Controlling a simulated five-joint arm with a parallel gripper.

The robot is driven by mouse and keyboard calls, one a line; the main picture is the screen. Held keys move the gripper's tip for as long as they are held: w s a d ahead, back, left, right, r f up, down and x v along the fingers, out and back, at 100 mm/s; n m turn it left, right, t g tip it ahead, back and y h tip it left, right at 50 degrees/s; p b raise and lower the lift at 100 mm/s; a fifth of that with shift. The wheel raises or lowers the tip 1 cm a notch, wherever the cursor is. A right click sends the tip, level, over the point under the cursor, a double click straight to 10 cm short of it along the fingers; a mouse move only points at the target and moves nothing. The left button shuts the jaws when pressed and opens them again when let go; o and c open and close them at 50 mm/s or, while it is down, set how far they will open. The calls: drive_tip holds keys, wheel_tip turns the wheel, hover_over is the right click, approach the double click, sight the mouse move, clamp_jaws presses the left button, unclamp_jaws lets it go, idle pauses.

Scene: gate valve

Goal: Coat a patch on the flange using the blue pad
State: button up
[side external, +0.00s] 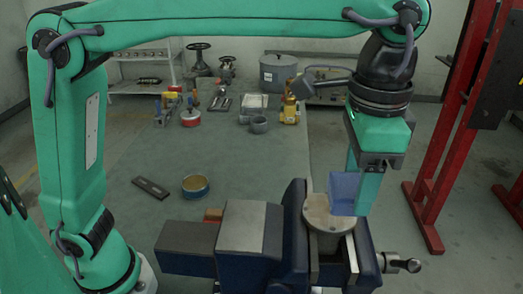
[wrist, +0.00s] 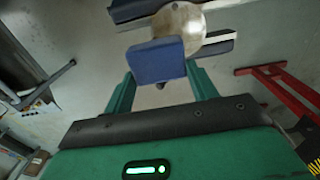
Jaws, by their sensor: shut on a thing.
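My gripper (side external: 360,192) points down and is shut on the blue pad (side external: 343,190). In the wrist view the blue pad (wrist: 157,62) sits between the two green fingers. The round, pale metal flange (side external: 318,214) lies face up in the jaws of a dark blue vise (side external: 293,230). The pad is at the flange's right side in the side view and covers part of its face. I cannot tell whether the pad touches the face. In the wrist view the flange (wrist: 187,22) shows brownish stains, and the pad hides its near-left part.
A round tin with brownish contents (side external: 196,186) and a dark flat bar (side external: 150,188) lie on the grey table left of the vise. A grey pot (side external: 278,74), a yellow part (side external: 291,108) and small tools stand farther back. A red frame (side external: 455,125) stands right.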

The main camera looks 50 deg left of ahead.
drive_tip(key=shift+r, duration=1.25)
drive_tip(key=shift+r, duration=0.1)
